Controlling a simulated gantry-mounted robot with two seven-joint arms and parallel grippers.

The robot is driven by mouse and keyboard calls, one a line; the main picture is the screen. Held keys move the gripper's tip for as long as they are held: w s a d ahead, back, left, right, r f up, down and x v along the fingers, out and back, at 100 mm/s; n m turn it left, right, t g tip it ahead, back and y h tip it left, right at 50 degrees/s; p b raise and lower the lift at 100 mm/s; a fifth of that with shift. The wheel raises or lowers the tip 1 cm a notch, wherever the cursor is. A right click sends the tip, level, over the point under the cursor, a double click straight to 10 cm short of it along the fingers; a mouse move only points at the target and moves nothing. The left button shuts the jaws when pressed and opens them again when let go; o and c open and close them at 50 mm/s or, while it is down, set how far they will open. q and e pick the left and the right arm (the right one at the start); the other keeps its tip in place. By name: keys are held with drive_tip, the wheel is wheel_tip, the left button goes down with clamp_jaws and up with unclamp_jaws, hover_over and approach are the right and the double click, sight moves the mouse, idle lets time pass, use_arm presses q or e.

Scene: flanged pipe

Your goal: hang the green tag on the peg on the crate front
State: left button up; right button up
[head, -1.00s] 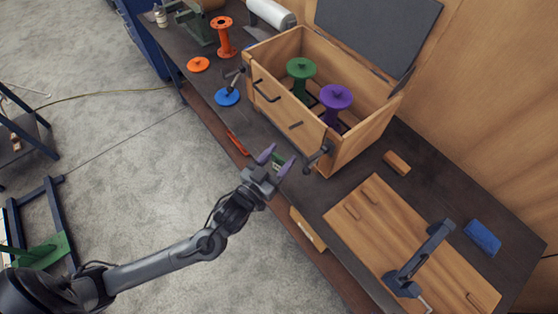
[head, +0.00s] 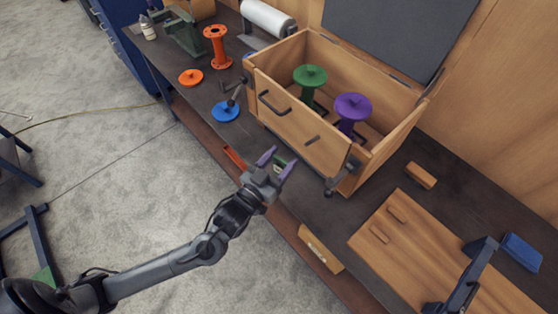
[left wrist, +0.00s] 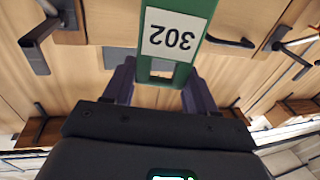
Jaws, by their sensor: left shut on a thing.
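The green tag (left wrist: 172,40) bears a white label reading 302 and has a slot near its gripped end. In the left wrist view it is held between the purple fingers of my left gripper (left wrist: 158,88). The short dark peg (head: 312,139) sticks out of the crate front, up and right of the gripper. I cannot clearly make out the peg in the wrist view.
A dark handle (head: 272,104) is left of the peg, and a dark latch (head: 343,178) is at the crate's right corner. Green (head: 310,77) and purple (head: 352,106) spools stand inside the open crate. A wooden board (head: 395,250) lies to the right.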

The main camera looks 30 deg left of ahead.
sight(308, 144)
use_arm(q)
drive_tip(key=shift+w+d, duration=0.2)
drive_tip(key=shift+w, duration=0.15)
drive_tip(key=shift+w+d+f+b, duration=0.1)
drive_tip(key=shift+w+d+b, duration=0.35)
drive_tip(key=shift+w+b, duration=0.8)
drive_tip(key=shift+w+d+f+b, duration=0.1)
drive_tip(key=shift+w+d+b, duration=0.5)
drive_tip(key=shift+w, duration=1.2)
drive_tip(key=shift+w+d+f+b, duration=0.1)
drive_tip(key=shift+w+d+b, duration=0.25)
drive_tip(key=shift+w+b, duration=0.9)
drive_tip(key=shift+w+d+f+p, duration=0.15)
drive_tip(key=shift+w+p, duration=0.2)
drive_tip(key=shift+w, duration=0.35)
drive_tip(key=shift+f, duration=0.15)
